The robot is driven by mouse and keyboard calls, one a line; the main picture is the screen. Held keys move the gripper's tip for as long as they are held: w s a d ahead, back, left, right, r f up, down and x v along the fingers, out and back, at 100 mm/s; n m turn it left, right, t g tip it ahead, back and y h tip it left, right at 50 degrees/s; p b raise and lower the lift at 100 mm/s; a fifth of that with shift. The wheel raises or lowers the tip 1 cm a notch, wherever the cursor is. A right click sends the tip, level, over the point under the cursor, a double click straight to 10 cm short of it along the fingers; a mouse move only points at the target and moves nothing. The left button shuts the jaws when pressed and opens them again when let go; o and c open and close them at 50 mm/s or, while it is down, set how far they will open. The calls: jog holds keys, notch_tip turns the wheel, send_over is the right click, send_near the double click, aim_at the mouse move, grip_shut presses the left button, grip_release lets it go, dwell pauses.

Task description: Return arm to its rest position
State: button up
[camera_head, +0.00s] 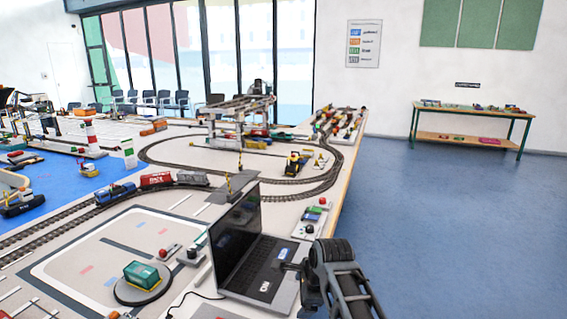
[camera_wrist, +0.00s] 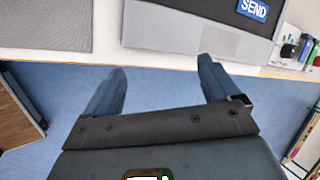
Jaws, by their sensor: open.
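My gripper (camera_wrist: 162,70) is open in the wrist view, its two dark fingers spread wide with nothing between them. It points at the table's front edge, with blue floor showing between and below the fingers. The laptop's (camera_wrist: 190,38) near edge lies just beyond the fingertips, its "SEND" label at the upper right. In the head view my arm (camera_head: 340,278) is at the lower middle, beside the right side of the open laptop (camera_head: 262,258). The gripper's end there partly overlaps the laptop's edge; I cannot tell whether it touches.
The layout table holds a turntable with a green container (camera_head: 142,275), railway tracks, a train (camera_head: 155,180) and a gantry crane (camera_head: 236,108). A small red-button panel (camera_head: 310,222) stands behind the laptop. The blue floor (camera_head: 450,230) to the right is clear, up to a green side table (camera_head: 472,108).

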jog(key=s+d+f+n+t, duration=0.1)
jog(key=s+d+f+n, duration=0.1)
jog(key=s+d+f, duration=0.45)
jog(key=s+d+f+n+t+h, duration=0.1)
jog(key=s+d+f+n+t, duration=0.2)
jog(key=s, duration=1)
jog(key=s+d+f+n+t, duration=0.1)
jog(key=s+d+f+n, duration=0.25)
jog(key=s, duration=0.85)
jog(key=s+d+r+n+t, duration=0.35)
jog(key=s+r, duration=0.65)
jog(key=s, duration=0.5)
jog(key=s+r+n+t, duration=0.1)
jog(key=s+r+n, duration=0.1)
jog(key=s+r, duration=0.3)
jog(key=s+r+n+t+h, duration=0.1)
jog(key=s+r+n, duration=0.2)
jog(key=r, duration=0.9)
jog(key=shift+s, duration=1.15)
jog(key=shift+c, duration=0.4)
